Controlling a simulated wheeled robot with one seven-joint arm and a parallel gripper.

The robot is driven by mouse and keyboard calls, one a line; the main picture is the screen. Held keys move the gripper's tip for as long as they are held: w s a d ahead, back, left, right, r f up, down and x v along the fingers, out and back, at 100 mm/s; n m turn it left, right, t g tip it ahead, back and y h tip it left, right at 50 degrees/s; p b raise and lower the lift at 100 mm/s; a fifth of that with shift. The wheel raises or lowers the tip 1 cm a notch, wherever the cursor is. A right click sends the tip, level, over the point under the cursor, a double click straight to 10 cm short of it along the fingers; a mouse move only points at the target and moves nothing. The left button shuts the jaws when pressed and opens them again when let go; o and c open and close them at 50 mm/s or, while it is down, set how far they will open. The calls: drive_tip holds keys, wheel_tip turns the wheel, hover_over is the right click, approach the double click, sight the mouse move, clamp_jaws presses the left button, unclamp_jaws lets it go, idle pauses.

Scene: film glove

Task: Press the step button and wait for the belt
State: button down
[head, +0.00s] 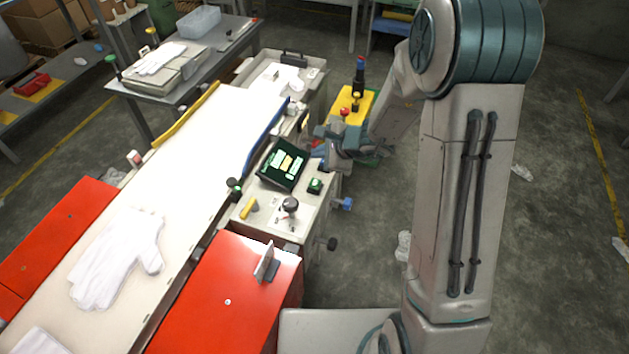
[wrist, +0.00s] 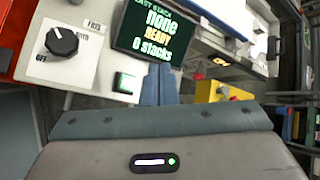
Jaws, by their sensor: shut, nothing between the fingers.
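The green button (head: 315,186) sits in a dark frame on the pale control panel (head: 310,215). In the wrist view the green button (wrist: 125,83) lies just left of my fingertips, with no visible contact. My gripper (head: 320,155) is shut and empty, its blue fingers (wrist: 160,82) together at the right edge of the panel, beside the screen. The screen (wrist: 155,30) reads "none", "READY" and "0 stacks". The white belt (head: 185,150) carries a white glove (head: 118,258), with part of another glove (head: 32,342) at the near end.
A yellow box with a red button (head: 345,111) stands behind my gripper. Red covers (head: 225,295) flank the belt. A grey table (head: 170,80) stands at the far left. Floor right of my arm is mostly open.

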drive_tip(key=b, duration=0.5)
hover_over(319, 184)
wheel_tip(319, 184, down, 7)
drive_tip(key=shift+w+a+f, duration=0.1)
drive_tip(key=shift+f, duration=0.05)
drive_tip(key=shift+f+b, duration=0.75)
drive_tip(key=shift+b, duration=0.05)
drive_tip(key=shift+f, duration=0.1)
idle(1.2)
drive_tip(key=shift+f+b, duration=0.35)
drive_tip(key=shift+b, duration=0.4)
